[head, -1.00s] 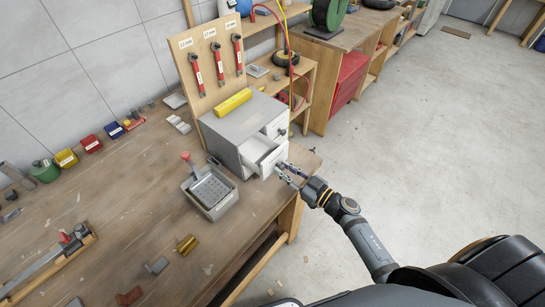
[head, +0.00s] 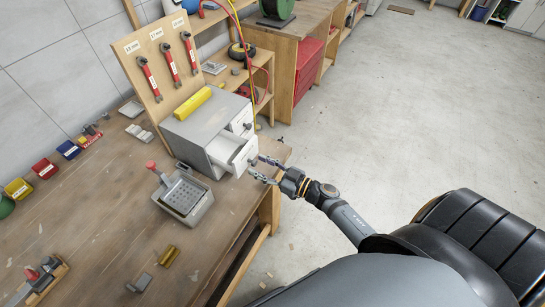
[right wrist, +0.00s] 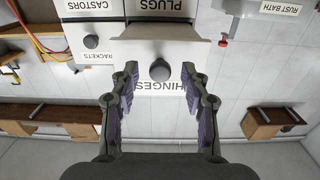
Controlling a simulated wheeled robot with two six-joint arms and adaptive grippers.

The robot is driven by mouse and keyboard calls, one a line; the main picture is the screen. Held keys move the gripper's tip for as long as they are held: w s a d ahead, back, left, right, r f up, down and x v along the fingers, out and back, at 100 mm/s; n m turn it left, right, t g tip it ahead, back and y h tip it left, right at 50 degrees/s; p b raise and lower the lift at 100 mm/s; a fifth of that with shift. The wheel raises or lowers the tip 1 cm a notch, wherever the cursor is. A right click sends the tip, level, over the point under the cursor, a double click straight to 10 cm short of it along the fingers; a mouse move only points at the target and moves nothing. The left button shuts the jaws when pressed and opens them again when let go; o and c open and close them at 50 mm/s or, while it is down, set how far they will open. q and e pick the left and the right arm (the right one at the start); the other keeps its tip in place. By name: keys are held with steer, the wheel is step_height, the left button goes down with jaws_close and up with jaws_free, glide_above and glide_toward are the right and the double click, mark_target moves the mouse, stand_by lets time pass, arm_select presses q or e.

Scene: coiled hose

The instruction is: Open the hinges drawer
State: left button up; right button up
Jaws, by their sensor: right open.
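The small grey cabinet (head: 195,122) stands on the workbench, and one of its lower drawers is pulled partly out. Its white front, the hinges drawer (head: 243,160), carries an upside-down HINGES label and a dark round knob (right wrist: 160,70) in the right wrist view. My right gripper (head: 264,169) is open in front of this drawer. In the right wrist view the knob lies between and slightly beyond my fingertips, with a gap on both sides. My left gripper is not in view.
A grey tray with a perforated insert (head: 183,194) stands close to the drawer's left. A yellow block (head: 192,103) lies on the cabinet. Open floor (head: 360,110) lies to the right of the bench.

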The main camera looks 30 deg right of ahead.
steer(key=v, duration=1.1)
steer(key=s+d+f+m+g+h+b, duration=0.1)
steer(key=s+d+f+m+g+h, duration=0.2)
steer(key=f, duration=0.7)
steer(key=s+d+f+m+h+b, duration=0.15)
steer(key=d+f+h, duration=0.35)
steer(key=f, duration=0.5)
steer(key=s+d+f+m+g+h, duration=0.1)
steer(key=s+d+f+g+h, duration=0.3)
steer(key=f, duration=0.7)
steer(key=s+a+f+g, duration=0.3)
steer(key=s+a+f, duration=0.1)
steer(key=s+f, duration=0.4)
steer(key=s+a+f+g+y+b, duration=0.1)
steer(key=s+a+f+g, duration=0.2)
steer(key=s+f, duration=0.6)
steer(key=s+a, duration=0.1)
steer(key=s, duration=0.3)
steer(key=shift+a+m+g, duration=0.3)
steer(key=shift+m+g, duration=0.05)
steer(key=shift+g, duration=0.05)
